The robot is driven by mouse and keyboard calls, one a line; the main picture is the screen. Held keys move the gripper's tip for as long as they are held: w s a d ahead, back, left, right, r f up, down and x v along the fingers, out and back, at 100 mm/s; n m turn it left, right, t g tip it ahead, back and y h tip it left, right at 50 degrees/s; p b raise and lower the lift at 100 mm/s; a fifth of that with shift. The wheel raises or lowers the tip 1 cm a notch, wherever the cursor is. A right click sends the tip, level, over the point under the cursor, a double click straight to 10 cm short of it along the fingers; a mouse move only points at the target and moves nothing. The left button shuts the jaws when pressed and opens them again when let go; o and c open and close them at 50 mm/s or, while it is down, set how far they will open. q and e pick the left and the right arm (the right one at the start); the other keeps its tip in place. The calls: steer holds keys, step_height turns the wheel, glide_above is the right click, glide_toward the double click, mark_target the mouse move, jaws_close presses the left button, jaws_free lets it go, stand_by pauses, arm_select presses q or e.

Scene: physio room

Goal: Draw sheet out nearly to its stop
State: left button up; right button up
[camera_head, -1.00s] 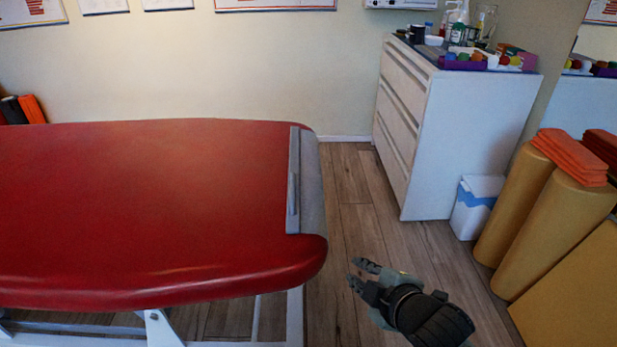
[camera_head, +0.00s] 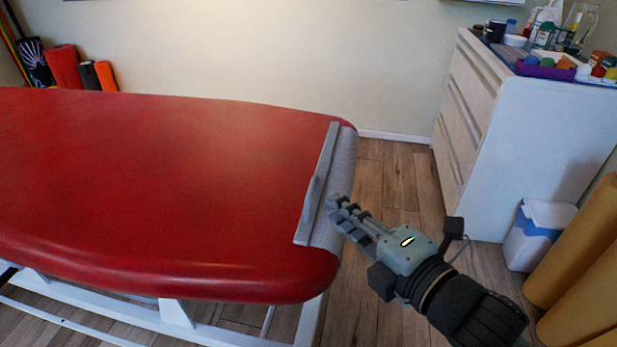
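The sheet (camera_head: 339,190) shows as a pale grey strip over the right end of the red treatment couch (camera_head: 180,190). A grey bar with a raised handle-like piece (camera_head: 318,185) lies along its left side on the couch top. My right gripper (camera_head: 337,207) reaches in from the lower right. Its fingertips overlap the sheet's right part in the picture, near the couch's end. Whether they touch the sheet or close on it is not clear. My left gripper is not in view.
A white drawer cabinet (camera_head: 545,150) with bottles and small items on top stands at the right. A white and blue bin (camera_head: 535,232) and tan rolls (camera_head: 580,250) stand by it. Wooden floor (camera_head: 395,185) is free between couch and cabinet.

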mark_target(313, 186)
steer(key=shift+w+a+r, duration=0.25)
steer(key=shift+w+a, duration=0.15)
steer(key=shift+w, duration=0.1)
steer(key=x, duration=0.7)
steer(key=shift+s+a, duration=0.1)
jaws_close()
